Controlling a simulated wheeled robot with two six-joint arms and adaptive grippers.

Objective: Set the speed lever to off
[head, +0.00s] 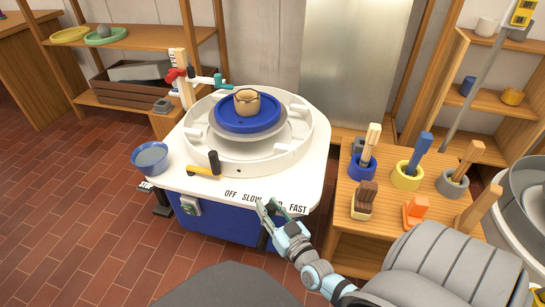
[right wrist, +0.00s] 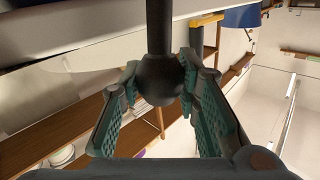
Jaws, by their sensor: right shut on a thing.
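The speed lever, a dark rod with a ball knob (right wrist: 160,76), stands between my right gripper's fingers in the right wrist view. My right gripper (head: 270,210) is shut on the knob. In the head view it is at the front edge of the white wheel table (head: 310,180), between the printed words SLOW and FAST. OFF is printed farther left. The gripper covers most of the lever there. My left gripper is not in view.
A blue bowl (head: 151,158) and a black-headed, yellow-handled tool (head: 206,167) lie left on the table. A clay piece (head: 246,101) sits on the blue wheel disc (head: 236,122). A wooden stand (head: 365,225) with tool cups is close on the right.

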